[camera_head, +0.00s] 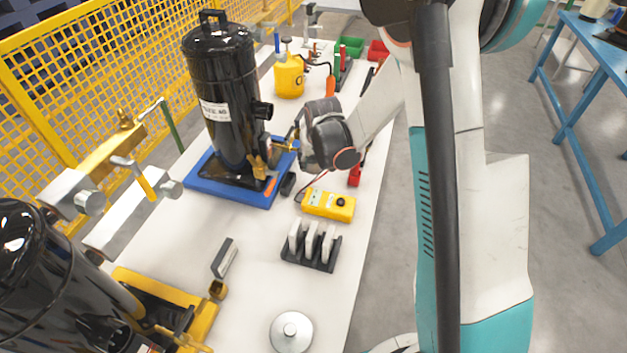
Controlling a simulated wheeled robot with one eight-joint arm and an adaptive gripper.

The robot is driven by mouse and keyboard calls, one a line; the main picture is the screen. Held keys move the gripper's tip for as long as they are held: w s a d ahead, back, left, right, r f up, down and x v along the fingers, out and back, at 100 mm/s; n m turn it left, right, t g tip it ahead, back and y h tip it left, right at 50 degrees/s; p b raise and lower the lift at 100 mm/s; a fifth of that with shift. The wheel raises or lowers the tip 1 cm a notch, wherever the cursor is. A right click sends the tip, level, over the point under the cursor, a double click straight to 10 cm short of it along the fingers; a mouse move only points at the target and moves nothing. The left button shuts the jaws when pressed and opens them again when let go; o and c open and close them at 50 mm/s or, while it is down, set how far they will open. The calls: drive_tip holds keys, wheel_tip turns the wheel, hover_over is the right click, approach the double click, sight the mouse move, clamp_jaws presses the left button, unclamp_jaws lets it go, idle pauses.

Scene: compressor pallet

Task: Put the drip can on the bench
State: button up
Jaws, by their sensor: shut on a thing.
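My gripper (291,141) reaches left over the white table, beside the black compressor (225,95) on a blue tray-like base. It is shut on a small brass-coloured part (284,147) low on the compressor's right side; the wrist hides much of the grip. I cannot tell for sure which thing is the drip can. A yellow can (289,78) with a cap and a dark hose stands upright behind the compressor, apart from my gripper. The white table (262,235) runs from front to back. A blue-framed bench (565,70) stands apart at the far right.
A second black compressor (40,270) is at the front left, near clamps. A yellow meter (328,204), a black rack with white pieces (311,247) and a silver disc (291,331) lie on the table. Yellow mesh fencing (90,60) borders the left. Grey floor is clear at right.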

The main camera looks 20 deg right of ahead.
wheel_tip(320, 180, down, 7)
drive_tip(key=shift+r+b, duration=0.1)
drive_tip(key=shift+b, duration=1.05)
drive_tip(key=shift+r, duration=0.1)
drive_tip(key=o, duration=0.7)
drive_tip(key=shift+o, duration=0.7)
